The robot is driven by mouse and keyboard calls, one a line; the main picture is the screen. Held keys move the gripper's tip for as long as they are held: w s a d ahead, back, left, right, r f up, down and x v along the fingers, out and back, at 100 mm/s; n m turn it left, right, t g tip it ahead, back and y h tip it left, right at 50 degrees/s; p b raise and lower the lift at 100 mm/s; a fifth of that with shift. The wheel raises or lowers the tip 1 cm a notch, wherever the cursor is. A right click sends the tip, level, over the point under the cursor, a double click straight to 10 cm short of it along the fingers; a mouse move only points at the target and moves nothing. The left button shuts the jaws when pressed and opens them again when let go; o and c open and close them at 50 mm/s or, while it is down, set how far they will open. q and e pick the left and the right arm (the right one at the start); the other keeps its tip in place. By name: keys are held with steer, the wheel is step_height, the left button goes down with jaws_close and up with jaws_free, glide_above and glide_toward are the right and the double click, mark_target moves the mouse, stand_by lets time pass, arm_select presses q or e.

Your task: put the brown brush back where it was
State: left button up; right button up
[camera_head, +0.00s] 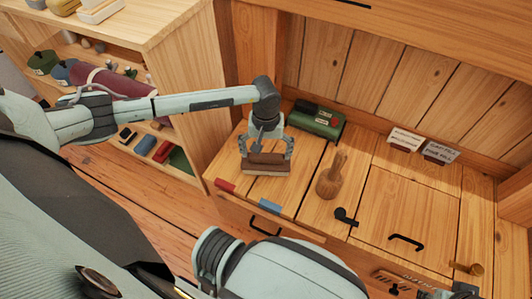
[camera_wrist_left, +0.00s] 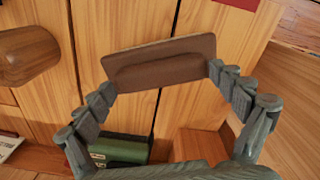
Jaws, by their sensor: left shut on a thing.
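The brown brush (camera_head: 265,164) is a flat brown block with a paler lower edge. My left gripper (camera_head: 266,152) is shut on it, with one finger at each end. In the left wrist view the brush (camera_wrist_left: 160,62) spans between the two fingertips. It is over the left part of the wooden worktop (camera_head: 310,205), behind the red tab and in front of the green box. I cannot tell whether it touches the wood. My right gripper is not in view.
A green box (camera_head: 316,120) stands behind the brush. A wooden mallet-like object (camera_head: 332,178) stands to its right. Red (camera_head: 225,185) and blue (camera_head: 269,206) tabs lie at the front edge. Two label cards (camera_head: 405,139) are at the back. Open shelves (camera_head: 150,60) stand left.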

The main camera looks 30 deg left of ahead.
arm_select(q)
steer(key=shift+f, duration=0.35)
steer(key=o, duration=0.7)
steer(key=shift+r, duration=0.15)
